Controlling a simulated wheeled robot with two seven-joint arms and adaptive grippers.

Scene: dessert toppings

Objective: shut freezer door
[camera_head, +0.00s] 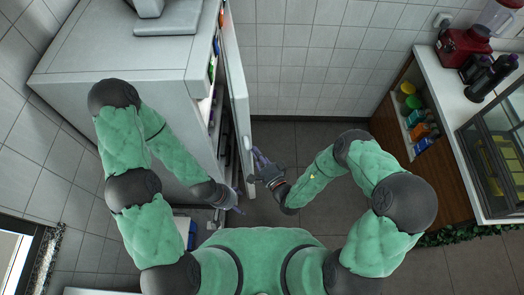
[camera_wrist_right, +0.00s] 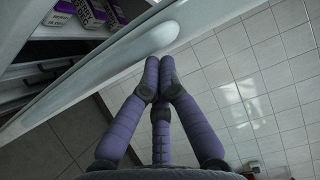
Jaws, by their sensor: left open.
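The freezer (camera_head: 120,85) is a large white cabinet at the upper left of the head view. Its door (camera_head: 236,75) stands ajar on the cabinet's right side, with a gap that shows the shelves. The pale door handle (camera_head: 249,143) is on the door's outer face; it also shows in the right wrist view (camera_wrist_right: 150,42). My right gripper (camera_head: 257,168) is at the door's outer side, its purple fingertips (camera_wrist_right: 160,65) close to the handle; contact and opening are unclear. My left gripper (camera_head: 237,200) is open and empty, below the door's near end.
Packages (camera_wrist_right: 98,12) stand on the freezer shelves. A counter (camera_head: 445,95) with a red blender (camera_head: 462,48), bottles and a glass case (camera_head: 500,150) is at the right. The floor (camera_head: 310,140) between door and counter is clear.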

